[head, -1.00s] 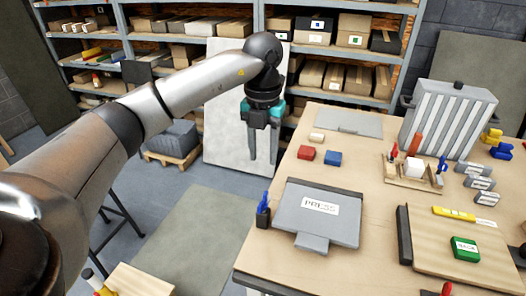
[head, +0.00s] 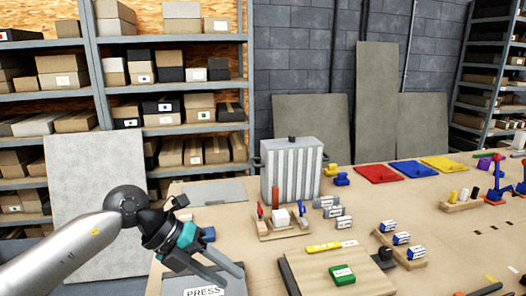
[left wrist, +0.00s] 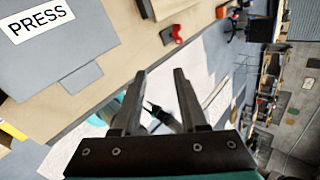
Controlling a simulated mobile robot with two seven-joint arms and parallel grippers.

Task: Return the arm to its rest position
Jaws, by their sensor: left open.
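My left arm comes in from the left in the head view. Its gripper (head: 232,277) is open and empty, its fingers pointing right and slightly down over the grey plate labelled PRESS (head: 185,283). In the left wrist view the two dark fingers (left wrist: 159,73) stand apart with nothing between them. The PRESS plate (left wrist: 62,55) lies to their left there, and the table edge and floor show beyond them. My right gripper is in neither view.
The wooden table (head: 375,280) extends right. A ribbed grey case (head: 291,170), a small rack (head: 283,233), a board with a green block (head: 342,274), and red, blue and yellow mats stand on it. Shelves (head: 170,90) are behind.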

